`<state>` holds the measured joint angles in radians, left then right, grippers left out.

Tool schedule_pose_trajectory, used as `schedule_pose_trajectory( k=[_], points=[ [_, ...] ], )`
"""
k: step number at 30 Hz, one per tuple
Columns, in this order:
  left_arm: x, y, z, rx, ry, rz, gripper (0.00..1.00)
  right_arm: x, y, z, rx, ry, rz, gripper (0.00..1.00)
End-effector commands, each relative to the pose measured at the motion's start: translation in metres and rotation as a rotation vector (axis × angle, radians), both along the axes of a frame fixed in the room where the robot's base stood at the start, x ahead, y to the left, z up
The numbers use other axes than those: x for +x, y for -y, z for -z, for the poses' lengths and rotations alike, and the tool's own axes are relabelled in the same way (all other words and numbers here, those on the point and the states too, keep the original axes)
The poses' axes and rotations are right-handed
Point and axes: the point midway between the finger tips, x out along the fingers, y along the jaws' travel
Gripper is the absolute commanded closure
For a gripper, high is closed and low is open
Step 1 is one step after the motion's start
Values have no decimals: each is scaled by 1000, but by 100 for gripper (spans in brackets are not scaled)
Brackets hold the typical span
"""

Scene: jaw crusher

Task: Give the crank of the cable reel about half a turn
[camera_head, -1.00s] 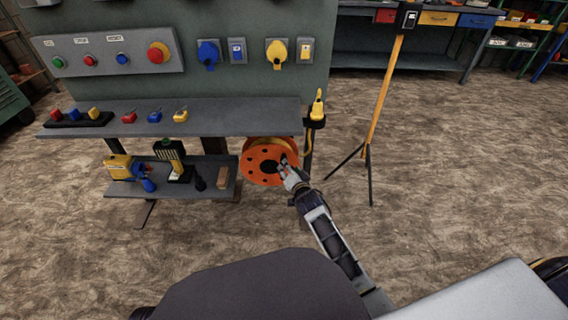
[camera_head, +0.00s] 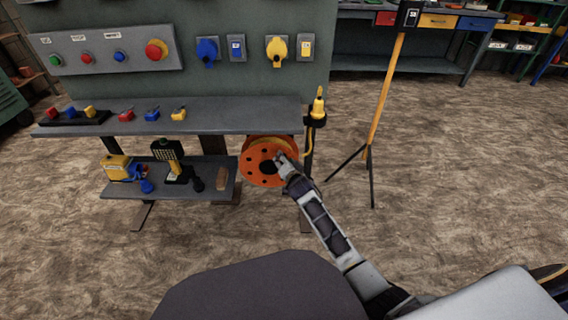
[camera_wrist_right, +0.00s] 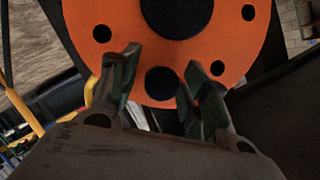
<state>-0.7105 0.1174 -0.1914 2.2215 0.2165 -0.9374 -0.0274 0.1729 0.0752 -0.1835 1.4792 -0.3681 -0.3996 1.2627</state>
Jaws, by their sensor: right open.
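The cable reel (camera_head: 256,174) is an orange drum with dark holes and a black hub, hung under the right end of the bench shelf. My right gripper (camera_head: 281,158) is at the upper right of the reel's face. In the right wrist view the reel (camera_wrist_right: 121,18) fills the top, with its black hub above centre. A round black end, seemingly the crank's knob (camera_wrist_right: 160,84), shows between the two fingers of my right gripper (camera_wrist_right: 162,62). The fingers are apart, one on each side of it; contact cannot be told. The crank arm is not clearly visible. My left gripper is out of view.
The grey shelf (camera_head: 230,115) is just above the reel. A yellow handset (camera_head: 318,107) hangs in a black holder to its right, with a yellow cable below. A lower shelf (camera_head: 120,188) with tools stands left. A yellow tripod post (camera_head: 386,95) stands right.

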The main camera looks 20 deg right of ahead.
Motion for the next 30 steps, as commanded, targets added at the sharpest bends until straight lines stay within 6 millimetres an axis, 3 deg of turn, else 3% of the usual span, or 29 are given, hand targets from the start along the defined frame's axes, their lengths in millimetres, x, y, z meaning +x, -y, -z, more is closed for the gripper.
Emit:
schedule_pose_trajectory(
  k=[13,24,30],
  points=[
    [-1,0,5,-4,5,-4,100,4,0,1,-1,0,0,54],
    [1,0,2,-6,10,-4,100,4,0,1,-1,0,0,100],
    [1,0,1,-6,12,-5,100,4,0,1,0,0,0,100]
  ],
)
